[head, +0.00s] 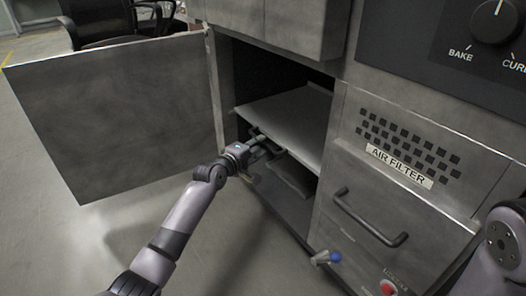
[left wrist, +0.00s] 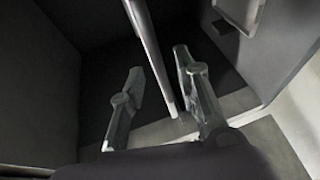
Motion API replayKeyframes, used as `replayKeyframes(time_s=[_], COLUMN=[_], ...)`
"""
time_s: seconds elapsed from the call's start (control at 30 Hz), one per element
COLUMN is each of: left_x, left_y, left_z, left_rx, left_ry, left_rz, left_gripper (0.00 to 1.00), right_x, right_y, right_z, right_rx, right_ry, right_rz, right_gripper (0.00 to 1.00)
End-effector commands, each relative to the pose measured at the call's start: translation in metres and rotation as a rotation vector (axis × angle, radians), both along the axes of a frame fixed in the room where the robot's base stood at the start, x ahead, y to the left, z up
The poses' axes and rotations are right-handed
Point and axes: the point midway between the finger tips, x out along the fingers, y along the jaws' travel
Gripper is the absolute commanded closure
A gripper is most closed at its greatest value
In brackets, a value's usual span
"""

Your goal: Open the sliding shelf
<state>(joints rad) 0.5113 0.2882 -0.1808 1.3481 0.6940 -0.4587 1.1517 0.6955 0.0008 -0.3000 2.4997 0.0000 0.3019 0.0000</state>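The sliding shelf (head: 292,112) is a flat light-grey board inside the open cabinet bay. Its front edge lies near the bay's opening. My left gripper (head: 266,145) is at the shelf's front edge, near its left corner. In the left wrist view the two fingers of my left gripper (left wrist: 158,66) stand apart. A thin pale edge, apparently the shelf's (left wrist: 148,45), runs between them, closer to the right finger. A gap shows on the left finger's side, so it is not gripped. My right gripper is out of view.
The cabinet door (head: 118,112) is swung wide open on the left, beside my left arm. A lower panel (head: 292,175) sits under the shelf. A drawer with a dark handle (head: 370,218), a blue knob (head: 335,257) and a red button (head: 388,288) are to the right. Floor is clear at lower left.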

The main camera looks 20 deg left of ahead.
Motion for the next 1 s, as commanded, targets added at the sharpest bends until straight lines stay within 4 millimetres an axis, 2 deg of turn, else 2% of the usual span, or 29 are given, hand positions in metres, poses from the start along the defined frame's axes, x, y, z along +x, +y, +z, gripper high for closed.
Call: replayKeyframes(time_s=[0.03, 0.1, 0.23, 0.63, 1.0], left_x=[0.008, 0.016, 0.026, 0.030, 0.030], left_y=[-0.002, -0.004, -0.007, -0.008, -0.008], left_z=[-0.006, -0.007, -0.007, -0.006, -0.006], left_rx=[0.000, -0.001, -0.001, -0.001, -0.001], left_ry=[-0.001, -0.001, -0.001, 0.000, 0.000], left_rz=[0.000, 0.000, -0.001, -0.001, -0.001], left_gripper=[0.70, 0.70, 0.70, 0.71, 0.96], right_x=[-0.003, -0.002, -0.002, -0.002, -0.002], right_y=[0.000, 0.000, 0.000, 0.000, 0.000], right_z=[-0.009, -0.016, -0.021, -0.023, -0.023], right_rx=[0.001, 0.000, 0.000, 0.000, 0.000], right_ry=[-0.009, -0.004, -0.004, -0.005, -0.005], right_rz=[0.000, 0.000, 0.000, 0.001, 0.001], right_gripper=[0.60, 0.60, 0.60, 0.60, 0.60])
